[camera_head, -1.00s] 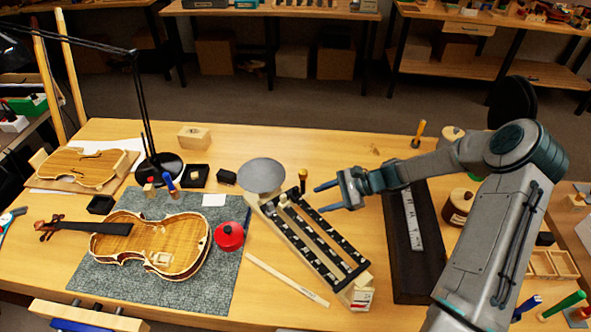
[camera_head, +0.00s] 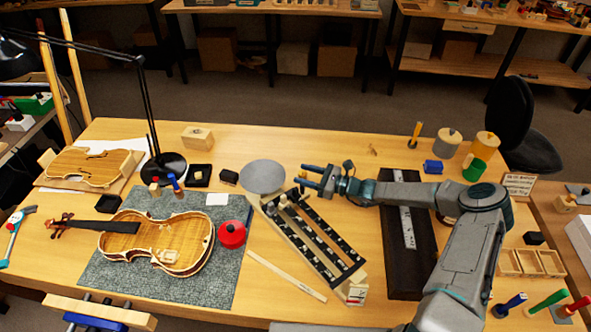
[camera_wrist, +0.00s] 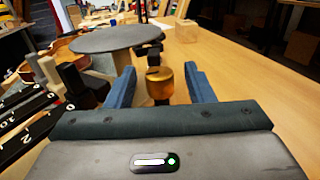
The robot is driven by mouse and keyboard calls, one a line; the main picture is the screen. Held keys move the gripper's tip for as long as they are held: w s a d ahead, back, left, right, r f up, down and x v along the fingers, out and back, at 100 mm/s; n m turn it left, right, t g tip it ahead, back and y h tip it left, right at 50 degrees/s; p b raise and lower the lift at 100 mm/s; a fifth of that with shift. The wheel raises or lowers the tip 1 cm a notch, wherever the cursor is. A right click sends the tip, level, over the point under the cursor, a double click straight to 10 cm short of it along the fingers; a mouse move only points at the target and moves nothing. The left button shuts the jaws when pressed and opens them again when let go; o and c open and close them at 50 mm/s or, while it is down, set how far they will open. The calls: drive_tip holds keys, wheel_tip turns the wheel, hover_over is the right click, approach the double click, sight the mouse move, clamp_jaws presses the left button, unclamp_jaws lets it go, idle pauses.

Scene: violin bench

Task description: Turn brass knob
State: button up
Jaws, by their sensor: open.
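The brass knob (camera_wrist: 160,82) stands upright in the middle of the wrist view, with a dark pointed or slotted part just behind it. It belongs by the far right corner of a wooden fixture (camera_head: 318,257) with black numbered strips and a round grey disc (camera_head: 262,176); the disc also shows in the wrist view (camera_wrist: 118,38). My gripper (camera_head: 302,176) is open, its two blue fingers on either side of the knob. In the wrist view a gap shows between the knob and each finger.
A violin body (camera_head: 160,243) and a red round tin (camera_head: 231,235) lie on a grey mat (camera_head: 110,276) at left. A dark board with a steel rule (camera_head: 408,262) lies right of the fixture. A wooden strip (camera_head: 287,276) lies in front.

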drive_tip(key=shift+p+x, duration=0.35)
drive_tip(key=shift+x, duration=1.25)
drive_tip(key=c, duration=1)
